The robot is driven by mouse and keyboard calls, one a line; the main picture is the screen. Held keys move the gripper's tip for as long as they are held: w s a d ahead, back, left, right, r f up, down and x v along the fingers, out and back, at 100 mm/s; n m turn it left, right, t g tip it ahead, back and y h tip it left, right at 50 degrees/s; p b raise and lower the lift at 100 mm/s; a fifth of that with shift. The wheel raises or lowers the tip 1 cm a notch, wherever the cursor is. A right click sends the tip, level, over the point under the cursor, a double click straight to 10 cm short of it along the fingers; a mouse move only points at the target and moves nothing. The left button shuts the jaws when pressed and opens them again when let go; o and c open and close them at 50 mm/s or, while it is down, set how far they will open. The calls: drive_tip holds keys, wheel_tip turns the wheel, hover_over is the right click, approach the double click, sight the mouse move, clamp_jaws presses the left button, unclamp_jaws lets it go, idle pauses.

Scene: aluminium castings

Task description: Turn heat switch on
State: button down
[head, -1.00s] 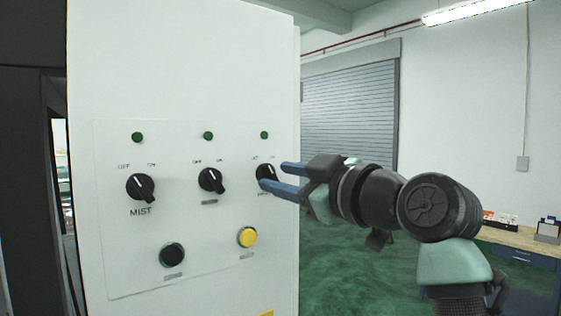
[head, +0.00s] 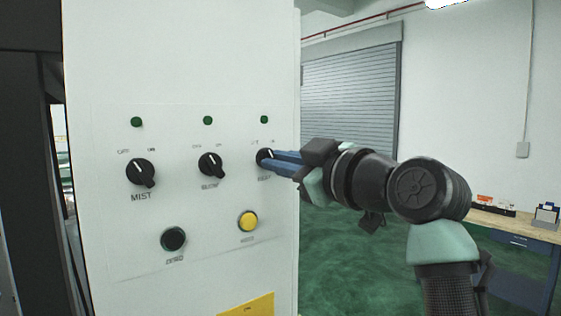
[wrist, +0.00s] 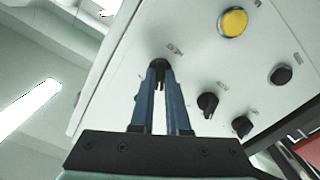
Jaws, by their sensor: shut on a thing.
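The heat switch (head: 263,155) is the rightmost black rotary knob in the upper row of the white control panel. A label below it is partly hidden and hard to read. It also shows in the wrist view (wrist: 159,63), at the fingertips. My gripper (head: 268,160) reaches it from the right, with its blue fingers shut on the knob. In the wrist view, my gripper's fingertips (wrist: 159,73) lie on either side of the knob. The fingers hide much of the knob, so its pointer direction is unclear. A dark green lamp (head: 264,119) sits above it.
Left of it are a middle knob (head: 211,165) and the MIST knob (head: 141,172). Below are a black button (head: 173,238) and a yellow button (head: 248,221). A workbench (head: 510,230) stands at the far right. Open green floor lies between.

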drive_tip(key=m+p, duration=0.2)
drive_tip(key=m, duration=0.9)
drive_tip(key=shift+m, duration=0.4)
idle(0.4)
drive_tip(key=c, duration=0.9)
unclamp_jaws()
